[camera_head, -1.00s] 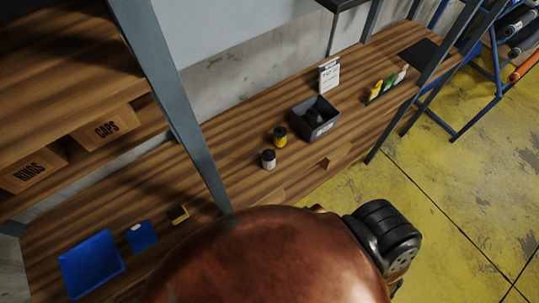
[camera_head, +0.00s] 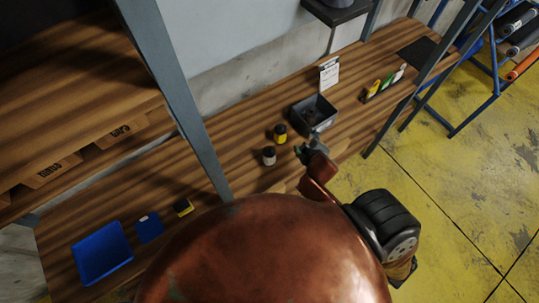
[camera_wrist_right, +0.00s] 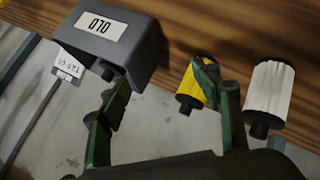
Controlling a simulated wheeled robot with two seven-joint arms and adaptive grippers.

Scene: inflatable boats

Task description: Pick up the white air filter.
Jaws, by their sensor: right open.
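The white air filter (camera_head: 269,155) stands on the wooden bench in the head view, with a dark end. It also shows at the right of the right wrist view (camera_wrist_right: 268,92), just outside the right finger. A similar yellow filter (camera_head: 280,132) stands beside it; in the right wrist view it (camera_wrist_right: 191,86) is partly hidden behind my finger. My right gripper (camera_head: 309,150) is over the bench, to the right of the white filter and in front of the grey bin. In the right wrist view its green fingers (camera_wrist_right: 155,88) are apart with nothing held between them. My left gripper is not in view.
A grey bin (camera_head: 297,116) with dark contents stands behind my gripper, with a label card (camera_head: 329,74) behind it. A blue tray (camera_head: 102,256) lies at left. A grey shelf post (camera_head: 177,95) rises left of the filters.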

